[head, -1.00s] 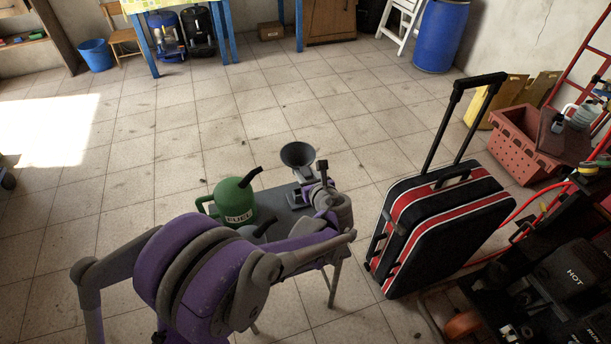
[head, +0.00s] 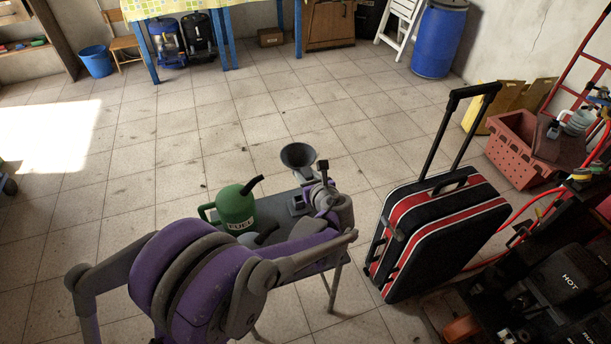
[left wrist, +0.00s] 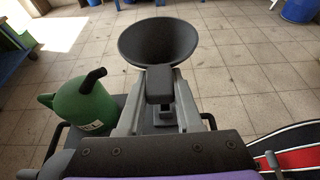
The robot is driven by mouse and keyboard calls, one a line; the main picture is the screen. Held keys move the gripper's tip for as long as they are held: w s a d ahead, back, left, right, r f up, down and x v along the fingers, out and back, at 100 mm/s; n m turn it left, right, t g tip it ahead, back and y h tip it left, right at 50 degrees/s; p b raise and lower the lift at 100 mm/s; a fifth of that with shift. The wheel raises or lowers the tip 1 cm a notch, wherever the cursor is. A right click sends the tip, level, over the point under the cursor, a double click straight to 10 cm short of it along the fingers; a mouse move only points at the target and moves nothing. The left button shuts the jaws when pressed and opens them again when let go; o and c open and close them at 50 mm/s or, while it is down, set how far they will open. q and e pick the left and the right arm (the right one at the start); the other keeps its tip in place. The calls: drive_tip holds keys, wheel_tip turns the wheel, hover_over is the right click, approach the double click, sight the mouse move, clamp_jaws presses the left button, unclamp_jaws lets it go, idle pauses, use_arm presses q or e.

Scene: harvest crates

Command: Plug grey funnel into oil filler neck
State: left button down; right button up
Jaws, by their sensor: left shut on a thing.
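The grey funnel (head: 298,155) has its wide cone facing up, above the far edge of a small grey table. My left gripper (head: 310,191) is shut on it. In the left wrist view the funnel's dark cone (left wrist: 158,40) stands just beyond the fingers of my left gripper (left wrist: 160,88), which hide its lower part. A dark machine (head: 568,272) marked HOT is at the lower right. I cannot make out the oil filler neck. My right gripper is not in view.
A green fuel can (head: 236,206) stands on the grey table (head: 318,266), close left of my left gripper. A black and red suitcase (head: 440,235) with its handle raised stands between the table and the machine. A red crate (head: 513,152) is behind it.

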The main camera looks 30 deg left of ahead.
use_arm(q)
drive_tip(key=shift+r+p, duration=0.7)
drive_tip(key=shift+r, duration=0.45)
